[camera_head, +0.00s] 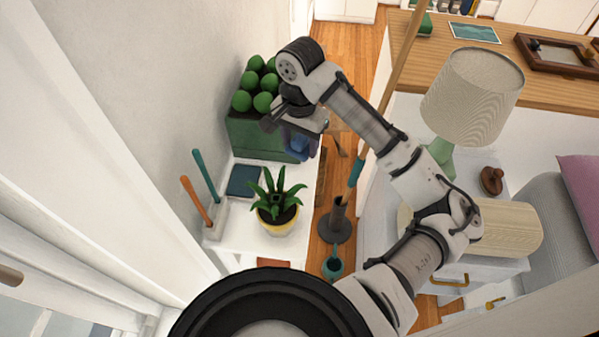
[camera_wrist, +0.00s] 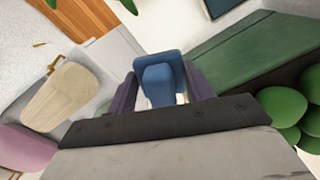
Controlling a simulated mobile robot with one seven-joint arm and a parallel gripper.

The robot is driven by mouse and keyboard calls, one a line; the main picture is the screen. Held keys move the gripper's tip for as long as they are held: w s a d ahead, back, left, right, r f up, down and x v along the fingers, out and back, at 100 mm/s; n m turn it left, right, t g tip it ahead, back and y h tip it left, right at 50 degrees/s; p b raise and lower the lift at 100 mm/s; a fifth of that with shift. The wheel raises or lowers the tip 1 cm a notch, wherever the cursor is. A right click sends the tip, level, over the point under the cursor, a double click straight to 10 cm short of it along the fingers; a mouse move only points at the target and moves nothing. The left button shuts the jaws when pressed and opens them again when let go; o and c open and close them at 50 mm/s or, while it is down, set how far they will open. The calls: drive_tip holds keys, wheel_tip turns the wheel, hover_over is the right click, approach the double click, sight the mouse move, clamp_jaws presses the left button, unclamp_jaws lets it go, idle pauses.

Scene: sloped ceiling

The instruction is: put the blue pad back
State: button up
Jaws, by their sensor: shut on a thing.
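My gripper (camera_head: 301,132) is beside the right side of a green planter box, above the white shelf's right edge. It is shut on a blue pad (camera_wrist: 160,68), which sits between the two dark fingers in the wrist view. In the head view the blue pad (camera_head: 298,146) shows just below the gripper, partly hidden by it. A flat dark blue square (camera_head: 243,181) lies on the white shelf (camera_head: 236,228), left of a potted plant; its corner also shows at the top of the wrist view (camera_wrist: 220,6).
The green planter (camera_head: 262,136) with round green balls (camera_head: 263,102) stands at the back of the shelf. The potted plant (camera_head: 277,215) and a holder with two upright handles (camera_head: 207,205) stand nearer. A lamp (camera_head: 473,95) and bed (camera_head: 570,215) are at right.

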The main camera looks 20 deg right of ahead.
sight(300, 182)
wheel_tip(300, 182, down, 12)
drive_tip(key=shift+w+f+p, duration=0.1)
drive_tip(key=shift+f+p, duration=0.15)
drive_tip(key=shift+p, duration=0.2)
drive_tip(key=shift+f, duration=0.1)
drive_tip(key=shift+f, duration=0.1)
drive_tip(key=o, duration=0.9)
drive_tip(key=shift+o, duration=0.2)
wheel_tip(300, 182, up, 12)
drive_tip(key=shift+r+b, duration=0.2)
drive_tip(key=shift+b, duration=0.15)
